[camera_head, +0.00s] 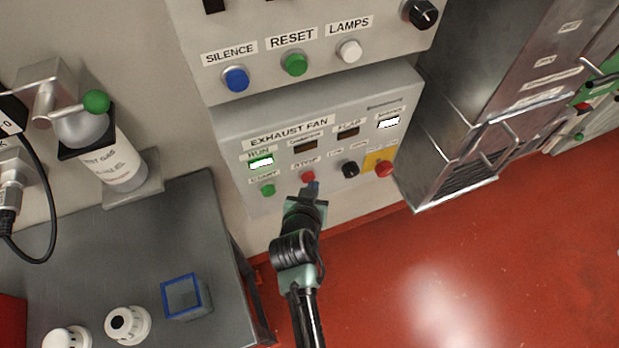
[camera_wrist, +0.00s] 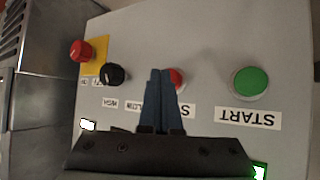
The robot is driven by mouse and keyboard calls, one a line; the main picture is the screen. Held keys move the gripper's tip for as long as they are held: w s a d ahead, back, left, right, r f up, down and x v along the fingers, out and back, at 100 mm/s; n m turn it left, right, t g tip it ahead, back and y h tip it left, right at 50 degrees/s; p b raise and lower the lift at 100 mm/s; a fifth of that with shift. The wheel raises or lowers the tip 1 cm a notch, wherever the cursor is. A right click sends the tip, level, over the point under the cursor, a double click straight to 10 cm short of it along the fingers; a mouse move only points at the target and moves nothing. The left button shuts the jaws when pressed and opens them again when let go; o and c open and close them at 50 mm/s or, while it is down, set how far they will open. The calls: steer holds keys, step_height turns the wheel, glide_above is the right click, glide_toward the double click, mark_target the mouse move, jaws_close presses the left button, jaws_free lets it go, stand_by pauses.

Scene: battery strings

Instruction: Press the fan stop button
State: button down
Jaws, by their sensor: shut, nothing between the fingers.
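The red stop button (camera_head: 307,176) sits on the grey exhaust fan panel (camera_head: 352,106), between the green start button (camera_head: 267,190) and a black knob (camera_head: 350,169). My gripper (camera_head: 313,186) is shut and empty, with its tips close to the stop button, just below and right of it in the head view. In the wrist view the stop button (camera_wrist: 177,78) is partly hidden behind the blue fingers of my gripper (camera_wrist: 161,74). I cannot tell whether the tips touch the button. The RUN lamp (camera_head: 261,163) is lit green.
A red button on a yellow plate (camera_head: 384,168) is at the panel's right. Above are blue, green and white buttons (camera_head: 294,65). A metal cabinet (camera_head: 480,110) stands right. A dark table (camera_head: 215,230) with a blue-rimmed box (camera_head: 183,297) and white caps is left.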

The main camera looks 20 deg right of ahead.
steer(key=shift+w+r, duration=0.1)
steer(key=shift+w, duration=0.4)
stand_by(0.5)
steer(key=shift+s, duration=1.1)
steer(key=shift+p, duration=0.3)
steer(key=shift+s+d+p, duration=0.15)
steer(key=shift+s+p, duration=0.7)
steer(key=shift+s, duration=1.7)
